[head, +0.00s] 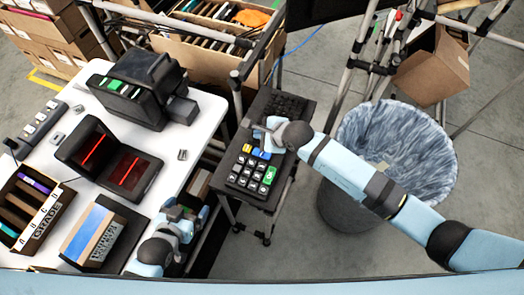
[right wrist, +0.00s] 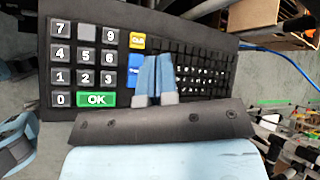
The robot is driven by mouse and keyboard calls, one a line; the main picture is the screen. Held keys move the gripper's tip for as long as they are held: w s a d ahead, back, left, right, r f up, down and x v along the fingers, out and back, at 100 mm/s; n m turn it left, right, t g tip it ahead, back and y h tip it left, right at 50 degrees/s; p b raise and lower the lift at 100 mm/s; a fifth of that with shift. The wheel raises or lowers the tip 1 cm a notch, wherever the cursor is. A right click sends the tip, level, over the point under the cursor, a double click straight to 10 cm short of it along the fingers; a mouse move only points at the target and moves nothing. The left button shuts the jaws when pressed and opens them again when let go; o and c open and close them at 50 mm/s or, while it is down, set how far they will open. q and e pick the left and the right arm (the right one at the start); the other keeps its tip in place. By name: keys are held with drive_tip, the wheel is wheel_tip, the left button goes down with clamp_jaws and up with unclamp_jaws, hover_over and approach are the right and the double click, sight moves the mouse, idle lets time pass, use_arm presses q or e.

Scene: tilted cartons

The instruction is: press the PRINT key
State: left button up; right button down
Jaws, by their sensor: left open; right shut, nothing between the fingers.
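A black keypad (head: 232,190) lies on a dark stand right of the white table. It has dark number keys, a yellow key (head: 247,148), a blue key (head: 265,154) and a green OK key (head: 269,174). The right wrist view shows the yellow key (right wrist: 137,40) and the blue key (right wrist: 134,66), partly covered by my fingers; its label is unreadable. My right gripper (head: 263,134) is shut and empty over the keypad, beside the blue key; I cannot tell whether it touches. My left gripper (head: 188,213) is open and empty by the table's front right edge.
A black keyboard section (head: 279,105) adjoins the keypad. A lined bin (head: 400,140) stands at right under my right arm. Metal poles rise behind the keypad.

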sight(261, 154)
use_arm(q)
drive_tip(key=shift+w, duration=0.1)
idle(0.3)
use_arm(e)
wheel_tip(261, 154, down, 8)
drive_tip(key=b, duration=0.6)
drive_tip(key=shift+f, duration=0.2)
drive_tip(key=shift+w+f, duration=0.1)
drive_tip(key=shift+f, duration=0.1)
use_arm(q)
drive_tip(key=f, duration=0.2)
drive_tip(key=d+f, duration=0.1)
drive_tip(key=f, duration=0.2)
drive_tip(key=shift+w+d+f, duration=0.1)
drive_tip(key=shift+f, duration=0.1)
drive_tip(key=shift+r+h, duration=0.15)
drive_tip(key=shift+h, duration=0.15)
drive_tip(key=shift+w+a, duration=0.15)
drive_tip(key=shift+a, duration=0.05)
